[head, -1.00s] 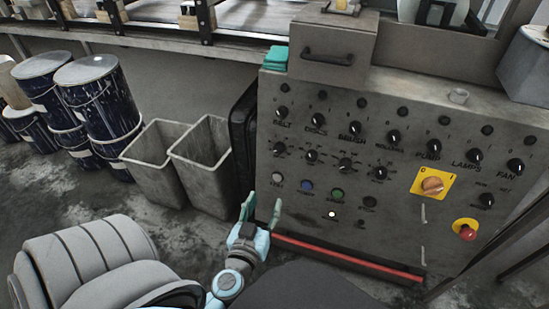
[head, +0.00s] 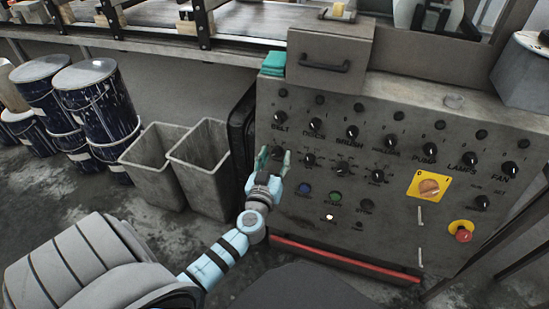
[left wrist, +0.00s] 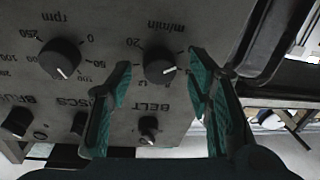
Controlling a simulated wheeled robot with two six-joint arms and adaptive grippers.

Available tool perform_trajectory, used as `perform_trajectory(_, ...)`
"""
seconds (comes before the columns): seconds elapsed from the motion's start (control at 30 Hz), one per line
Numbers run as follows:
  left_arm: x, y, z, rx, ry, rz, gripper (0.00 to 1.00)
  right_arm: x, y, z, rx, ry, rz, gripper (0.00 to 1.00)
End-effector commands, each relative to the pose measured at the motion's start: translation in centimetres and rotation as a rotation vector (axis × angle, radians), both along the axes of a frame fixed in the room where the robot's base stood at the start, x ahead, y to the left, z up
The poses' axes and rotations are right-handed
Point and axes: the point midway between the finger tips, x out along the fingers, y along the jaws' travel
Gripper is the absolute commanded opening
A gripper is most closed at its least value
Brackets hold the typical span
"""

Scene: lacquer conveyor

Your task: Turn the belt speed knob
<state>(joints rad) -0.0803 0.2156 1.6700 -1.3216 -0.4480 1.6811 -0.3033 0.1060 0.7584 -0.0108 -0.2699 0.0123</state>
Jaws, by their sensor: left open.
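The belt speed knob (left wrist: 160,66) is a black dial with a white pointer line, under an upside-down "m/min" label in the left wrist view. In the head view it is at the left end of the panel's second row, largely covered by my gripper. My left gripper (head: 275,157), with green finger pads, is open at the panel's left side. In the left wrist view its fingers stand on either side of the knob, with gaps visible. I cannot tell whether either finger touches it. My right gripper is not in view.
The grey control panel (head: 395,215) carries several other knobs. The rpm knob (left wrist: 61,59) and the small BELT switch (left wrist: 148,130) are close to my fingers. A red emergency button (head: 463,236) is at lower right. Grey bins (head: 205,165) stand left of the panel.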

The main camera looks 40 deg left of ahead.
Motion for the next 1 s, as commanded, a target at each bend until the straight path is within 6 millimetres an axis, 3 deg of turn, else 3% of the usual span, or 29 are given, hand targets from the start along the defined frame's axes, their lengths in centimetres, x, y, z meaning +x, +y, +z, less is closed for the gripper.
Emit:
perform_trajectory(0.07, 0.0, 0.0, 0.0, 0.0, 0.0, 0.0, 0.47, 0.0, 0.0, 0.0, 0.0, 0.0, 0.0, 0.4)
perform_trajectory(0.37, -0.1, 0.0, 0.0, 0.0, 0.0, 0.0, 0.0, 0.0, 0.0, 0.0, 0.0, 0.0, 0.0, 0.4)
perform_trajectory(0.67, -0.1, 0.0, -0.1, 0.027, 0.009, -0.005, 0.0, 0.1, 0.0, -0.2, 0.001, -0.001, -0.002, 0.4)
perform_trajectory(1.0, -0.1, 0.1, -0.3, 0.201, 0.07, -0.041, 0.0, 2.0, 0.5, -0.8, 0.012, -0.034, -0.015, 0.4)
